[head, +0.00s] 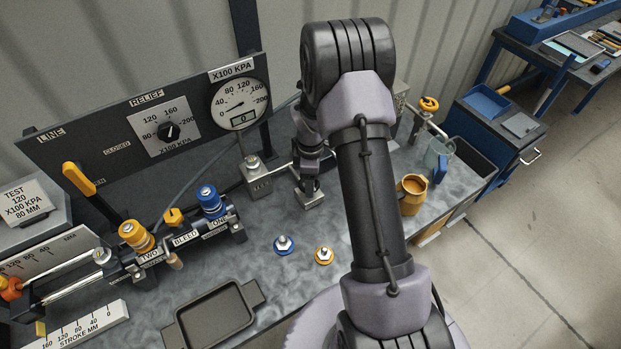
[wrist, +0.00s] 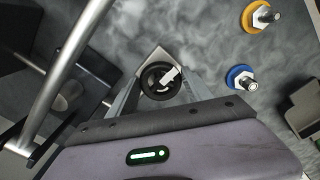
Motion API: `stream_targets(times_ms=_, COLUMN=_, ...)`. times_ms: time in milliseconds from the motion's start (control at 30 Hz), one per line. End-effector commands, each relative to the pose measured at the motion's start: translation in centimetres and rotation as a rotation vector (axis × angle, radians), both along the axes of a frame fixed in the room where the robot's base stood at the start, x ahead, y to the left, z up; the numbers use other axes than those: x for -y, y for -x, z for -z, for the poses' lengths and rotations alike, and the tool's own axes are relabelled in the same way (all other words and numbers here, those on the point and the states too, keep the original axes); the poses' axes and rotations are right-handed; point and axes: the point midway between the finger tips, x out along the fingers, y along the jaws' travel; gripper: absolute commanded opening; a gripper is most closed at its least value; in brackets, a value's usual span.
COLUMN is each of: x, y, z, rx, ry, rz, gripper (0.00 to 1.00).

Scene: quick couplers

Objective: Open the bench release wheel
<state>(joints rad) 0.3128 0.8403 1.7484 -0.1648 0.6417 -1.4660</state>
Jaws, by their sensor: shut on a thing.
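The bench release wheel (wrist: 154,92) is a small black spoked handwheel with a white tag or pointer, on a pale square base, seen in the wrist view. My gripper (wrist: 160,85) reaches down over it with one finger on each side, shut on the wheel's rim. In the head view my gripper (head: 309,187) points down onto the bench behind my forearm. The pale base (head: 312,201) shows just below the fingers there. The wheel itself is mostly hidden in that view, and its turn angle cannot be read.
A blue-ringed fitting (head: 284,245) and a yellow-ringed fitting (head: 324,256) stand on the bench. A block with pipework (head: 257,180) is close left of my gripper. A yellow mug (head: 411,195) stands to the right. A dark tray (head: 215,316) lies at the front.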

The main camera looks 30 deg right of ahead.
Motion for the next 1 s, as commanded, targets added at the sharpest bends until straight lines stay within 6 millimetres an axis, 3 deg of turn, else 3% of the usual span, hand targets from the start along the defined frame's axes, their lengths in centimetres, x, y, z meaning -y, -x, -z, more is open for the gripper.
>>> stream_targets(times_ms=633, x=0.03, y=-0.06, z=-0.03, rx=0.002, ry=0.001, rz=-0.044, gripper=0.18)
stream_targets(times_ms=667, x=0.03, y=-0.06, z=-0.03, rx=0.002, ry=0.001, rz=-0.044, gripper=0.65)
stream_targets(times_ms=733, x=0.02, y=-0.06, z=-0.03, rx=0.001, ry=0.001, rz=-0.044, gripper=0.78)
stream_targets(times_ms=1000, x=0.01, y=-0.04, z=-0.01, rx=0.001, ry=0.001, rz=-0.042, gripper=0.81)
